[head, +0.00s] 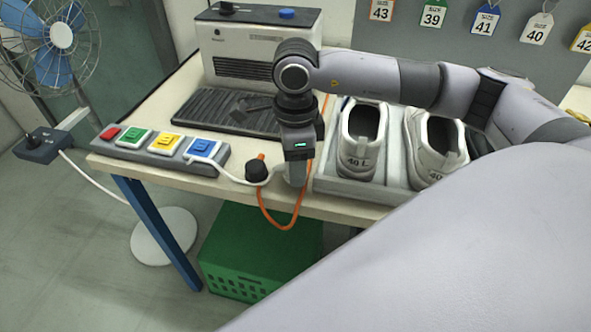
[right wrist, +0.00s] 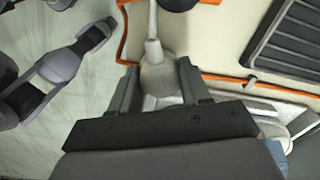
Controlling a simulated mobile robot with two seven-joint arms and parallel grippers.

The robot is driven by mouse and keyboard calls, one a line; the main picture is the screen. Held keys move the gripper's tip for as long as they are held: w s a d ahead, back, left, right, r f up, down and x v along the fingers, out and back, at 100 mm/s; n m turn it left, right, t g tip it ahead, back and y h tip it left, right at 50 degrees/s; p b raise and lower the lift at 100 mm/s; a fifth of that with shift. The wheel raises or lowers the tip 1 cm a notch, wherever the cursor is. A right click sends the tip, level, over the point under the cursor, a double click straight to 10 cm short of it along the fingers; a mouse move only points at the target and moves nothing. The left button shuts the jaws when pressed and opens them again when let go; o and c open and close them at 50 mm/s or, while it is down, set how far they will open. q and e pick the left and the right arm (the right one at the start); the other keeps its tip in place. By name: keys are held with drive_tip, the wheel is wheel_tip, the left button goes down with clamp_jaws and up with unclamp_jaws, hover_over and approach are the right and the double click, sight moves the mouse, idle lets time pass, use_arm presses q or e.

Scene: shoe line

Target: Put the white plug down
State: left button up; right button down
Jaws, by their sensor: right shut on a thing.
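My right gripper (head: 297,172) is at the front edge of the table, with its arm reaching in from the right. In the right wrist view its two fingers (right wrist: 158,88) are shut on the white plug (right wrist: 158,76), a rounded pale body. The plug's white cable (right wrist: 152,20) runs away toward the top of that view. In the head view the gripper mostly hides the plug, and the white cable (head: 232,181) curves along the table edge to it. I cannot tell whether the plug touches the table. My left gripper is not in view.
A black knob-like piece (head: 256,170) stands just left of the gripper. An orange cable (head: 270,215) loops over the edge. Coloured buttons on a grey strip (head: 178,153) lie left. White shoes (head: 361,140) stand in a grey tray (head: 330,185) right. A green crate (head: 255,255) sits below.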

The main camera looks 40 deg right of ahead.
wheel_tip(320, 180, down, 2)
drive_tip(key=shift+f, duration=0.25)
drive_tip(key=shift+f, duration=0.2)
drive_tip(key=c, duration=0.5)
unclamp_jaws()
drive_tip(key=shift+r, duration=0.1)
drive_tip(key=shift+r, duration=0.2)
wheel_tip(320, 180, up, 12)
drive_tip(key=shift+b, duration=0.3)
